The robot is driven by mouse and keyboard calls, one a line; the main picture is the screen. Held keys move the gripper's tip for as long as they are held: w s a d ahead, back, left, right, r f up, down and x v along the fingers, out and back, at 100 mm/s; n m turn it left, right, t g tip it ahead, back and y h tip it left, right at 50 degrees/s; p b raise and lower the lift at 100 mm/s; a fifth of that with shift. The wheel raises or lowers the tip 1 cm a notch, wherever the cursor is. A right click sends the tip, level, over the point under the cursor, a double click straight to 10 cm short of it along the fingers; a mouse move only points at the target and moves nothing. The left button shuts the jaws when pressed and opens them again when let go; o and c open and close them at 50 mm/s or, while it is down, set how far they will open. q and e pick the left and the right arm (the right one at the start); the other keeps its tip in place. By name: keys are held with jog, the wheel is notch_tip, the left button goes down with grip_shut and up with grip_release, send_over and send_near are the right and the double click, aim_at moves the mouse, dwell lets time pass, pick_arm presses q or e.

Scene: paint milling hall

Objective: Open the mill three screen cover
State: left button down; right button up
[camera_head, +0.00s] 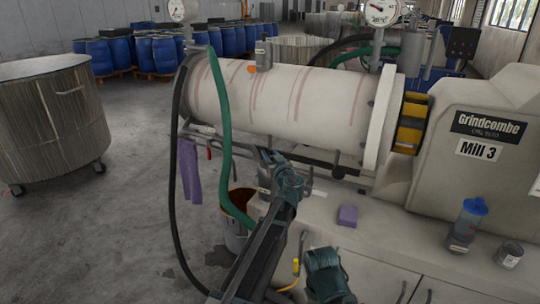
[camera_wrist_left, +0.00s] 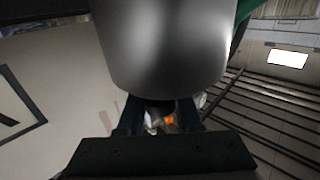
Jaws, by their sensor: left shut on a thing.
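Mill 3 stands across the head view, with a long pale horizontal cylinder (camera_head: 285,98) and a pale housing (camera_head: 480,130) marked "Mill 3". In the left wrist view a smooth grey metal cylinder (camera_wrist_left: 165,45) fills the upper middle, close beyond the fingers (camera_wrist_left: 162,118). It may be the screen cover, but I cannot clearly tell the cover's outline or how far it stands open.
A green hose (camera_head: 222,120) and a black hose (camera_head: 174,150) hang left of my arm. A bucket (camera_head: 236,235) stands beneath. A large tub (camera_head: 50,125) stands left.

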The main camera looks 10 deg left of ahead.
pick_arm(q)
jog(key=shift+a+r+p, duration=0.2)
jog(key=shift+r+p, duration=0.1)
jog(key=shift+p, duration=0.3)
jog(key=w+a+f+n+g+h+p, duration=0.1)
jog(key=a+f+n+g+h+p, duration=0.1)
jog(key=a+n+g+h+p, duration=0.1)
jog(key=w+a+f+n+g+h+p, duration=0.2)
jog(key=a+f+n+g+h+p, duration=0.1)
jog(key=a+h+p, duration=0.4)
jog(key=shift+w+a+n+g+h, duration=0.2)
jog(key=shift+a+n+g+h, duration=0.35)
jog(key=shift+n, duration=0.85)
jog(key=shift+d, duration=0.1)
jog(key=c, duration=0.6)
grip_release()
jog(key=shift+r, duration=0.1)
